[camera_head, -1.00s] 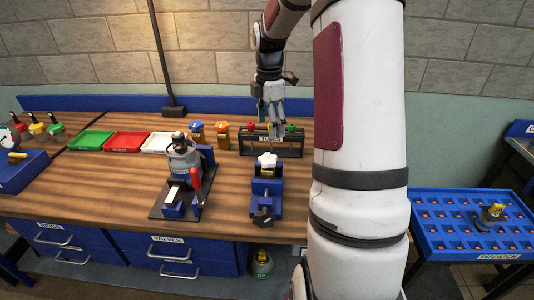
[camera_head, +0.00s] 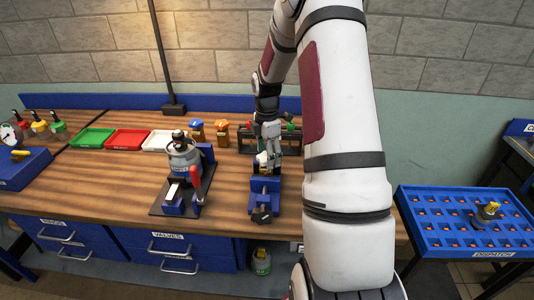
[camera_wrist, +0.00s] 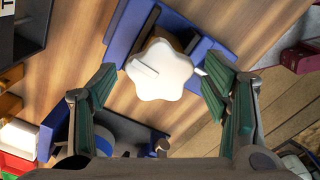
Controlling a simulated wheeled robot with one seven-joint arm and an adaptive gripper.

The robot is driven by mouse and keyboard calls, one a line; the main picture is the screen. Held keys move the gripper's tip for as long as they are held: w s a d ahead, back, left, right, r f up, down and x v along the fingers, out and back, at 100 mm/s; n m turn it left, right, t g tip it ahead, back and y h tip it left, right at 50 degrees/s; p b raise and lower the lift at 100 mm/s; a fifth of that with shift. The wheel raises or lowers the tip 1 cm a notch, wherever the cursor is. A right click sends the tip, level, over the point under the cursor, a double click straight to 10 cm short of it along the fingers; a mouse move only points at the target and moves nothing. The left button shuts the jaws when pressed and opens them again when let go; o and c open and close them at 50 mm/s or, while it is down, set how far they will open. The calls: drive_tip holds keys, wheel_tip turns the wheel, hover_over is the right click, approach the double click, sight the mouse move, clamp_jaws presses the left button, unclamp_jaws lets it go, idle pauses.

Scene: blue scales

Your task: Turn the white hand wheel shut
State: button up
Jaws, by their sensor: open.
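The white hand wheel (camera_wrist: 160,70) is a lobed, star-shaped knob with a raised bar on its face. It sits on a blue vise-like stand (camera_head: 264,190) on the wooden bench. In the head view the wheel (camera_head: 263,159) is partly hidden by my gripper (camera_head: 268,150), which is right over it. In the wrist view my gripper (camera_wrist: 160,95) is open. Its green-padded fingers stand on either side of the wheel, slightly nearer the picture's bottom, with gaps on both sides. I cannot tell the exact height between fingertips and wheel.
A grey canister in a blue-and-black fixture (camera_head: 183,165) with a red handle stands left of the stand. A black rack (camera_head: 250,140) stands behind. Green (camera_head: 92,137), red (camera_head: 128,140) and white trays lie to the left. A blue dispatch tray (camera_head: 440,245) is at right.

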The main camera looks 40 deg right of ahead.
drive_tip(key=c, duration=1.2)
drive_tip(key=shift+o, duration=0.2)
